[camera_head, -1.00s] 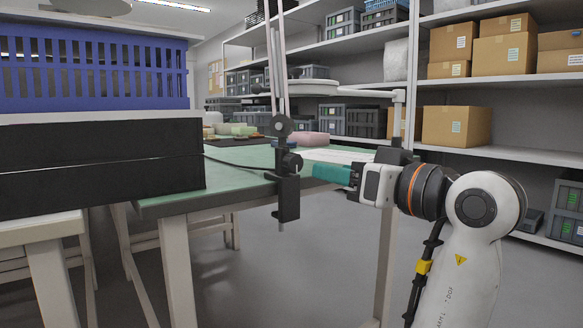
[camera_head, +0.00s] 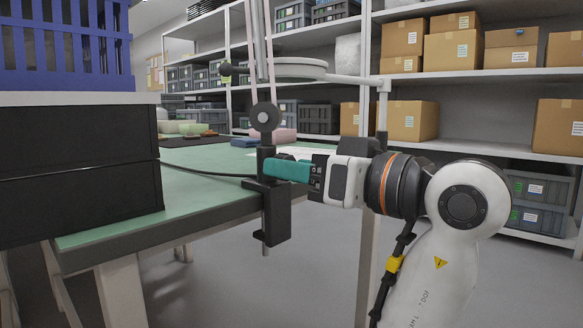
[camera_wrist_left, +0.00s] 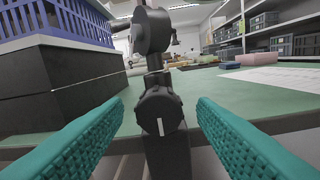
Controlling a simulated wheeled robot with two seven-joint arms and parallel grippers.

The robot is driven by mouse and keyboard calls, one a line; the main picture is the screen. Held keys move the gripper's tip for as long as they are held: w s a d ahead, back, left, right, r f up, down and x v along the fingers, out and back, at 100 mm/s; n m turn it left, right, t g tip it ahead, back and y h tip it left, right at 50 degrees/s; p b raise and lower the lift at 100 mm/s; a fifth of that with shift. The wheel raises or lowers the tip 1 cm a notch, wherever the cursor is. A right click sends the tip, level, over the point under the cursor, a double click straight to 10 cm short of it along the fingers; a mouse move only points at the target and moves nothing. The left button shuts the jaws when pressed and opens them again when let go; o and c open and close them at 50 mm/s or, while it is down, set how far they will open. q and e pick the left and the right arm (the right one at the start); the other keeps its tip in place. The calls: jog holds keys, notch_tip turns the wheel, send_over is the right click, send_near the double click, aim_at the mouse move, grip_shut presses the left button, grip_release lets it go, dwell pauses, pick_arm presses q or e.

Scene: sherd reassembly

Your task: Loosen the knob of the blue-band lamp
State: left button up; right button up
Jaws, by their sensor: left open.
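A lamp's black clamp (camera_head: 277,212) grips the near edge of the green table, with a post and a round black joint (camera_head: 264,117) above it. In the left wrist view, the black ribbed knob (camera_wrist_left: 160,110) has a white upright mark and sits below the joint (camera_wrist_left: 152,32). My left gripper (camera_head: 286,170) has teal fingers, open, at the post just above the clamp. In the left wrist view, its fingers (camera_wrist_left: 160,125) stand left and right of the knob, with gaps on both sides. The head view hides the knob behind the fingers. No blue band shows. My right gripper is not in view.
Black boxes (camera_head: 75,165) with a blue crate (camera_head: 65,50) on top stand at the left. Colored blocks lie farther back on the green table (camera_head: 120,236). Shelves with cartons (camera_head: 412,120) line the back.

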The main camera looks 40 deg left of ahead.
pick_arm(q)
jog(key=shift+c, duration=0.2)
jog(key=c, duration=0.9)
jog(key=shift+c, duration=0.2)
jog(key=shift+n, duration=0.3)
jog(key=shift+n+p, duration=0.45)
jog(key=shift+n, duration=2.65)
